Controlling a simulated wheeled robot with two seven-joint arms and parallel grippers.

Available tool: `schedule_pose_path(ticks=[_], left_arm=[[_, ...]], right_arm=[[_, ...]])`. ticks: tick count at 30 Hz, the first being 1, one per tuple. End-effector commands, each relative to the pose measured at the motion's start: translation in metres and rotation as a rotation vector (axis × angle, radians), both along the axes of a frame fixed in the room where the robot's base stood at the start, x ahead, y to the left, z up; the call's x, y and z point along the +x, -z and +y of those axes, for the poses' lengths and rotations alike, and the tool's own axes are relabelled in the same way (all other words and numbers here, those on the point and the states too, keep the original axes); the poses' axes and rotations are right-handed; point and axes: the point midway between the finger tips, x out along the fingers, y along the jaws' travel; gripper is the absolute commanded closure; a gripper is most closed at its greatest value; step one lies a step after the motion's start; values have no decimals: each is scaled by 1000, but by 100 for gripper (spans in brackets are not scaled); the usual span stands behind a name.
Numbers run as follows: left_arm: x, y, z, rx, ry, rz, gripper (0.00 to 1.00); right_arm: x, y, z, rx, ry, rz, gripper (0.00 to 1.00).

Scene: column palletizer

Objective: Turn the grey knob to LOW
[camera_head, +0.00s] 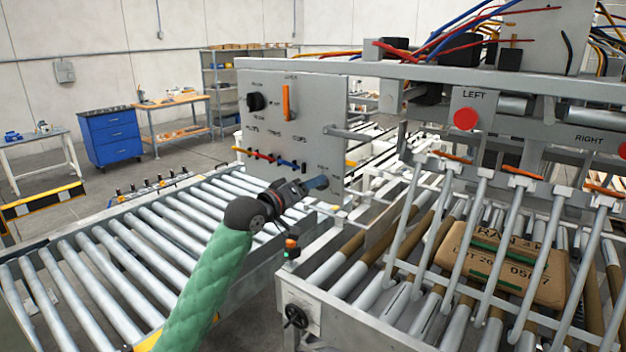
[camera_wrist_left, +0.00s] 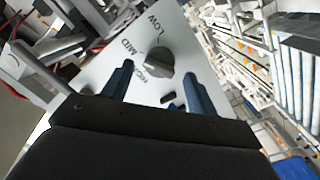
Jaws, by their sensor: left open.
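The grey knob (camera_wrist_left: 158,62) sits on a pale panel (camera_head: 290,120) with the marks LOW, MID and HIGH around its left side in the left wrist view. I cannot tell surely which mark it points at. My right gripper is not in view.
The panel also carries a black knob (camera_head: 256,102), an orange handle (camera_head: 287,102) and a row of small coloured levers (camera_head: 275,159). A roller conveyor (camera_head: 130,240) lies left below. A brown sack (camera_head: 500,262) lies on rollers at right, behind metal bars.

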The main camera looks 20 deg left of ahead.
Motion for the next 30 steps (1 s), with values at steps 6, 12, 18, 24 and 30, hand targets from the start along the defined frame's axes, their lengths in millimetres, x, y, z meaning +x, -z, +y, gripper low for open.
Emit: schedule_pose_path(ticks=[6,12,18,24,30], left_arm=[[14,-2,-8,1,1,0,42],[16,0,-8,1,1,-1,42],[16,0,-8,1,1,-1,59],[16,0,-8,1,0,0,84],[16,1,-8,18,0,-6,84]], right_arm=[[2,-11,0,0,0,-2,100],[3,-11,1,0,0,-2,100],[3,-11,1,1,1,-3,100],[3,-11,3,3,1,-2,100],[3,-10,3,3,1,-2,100]])
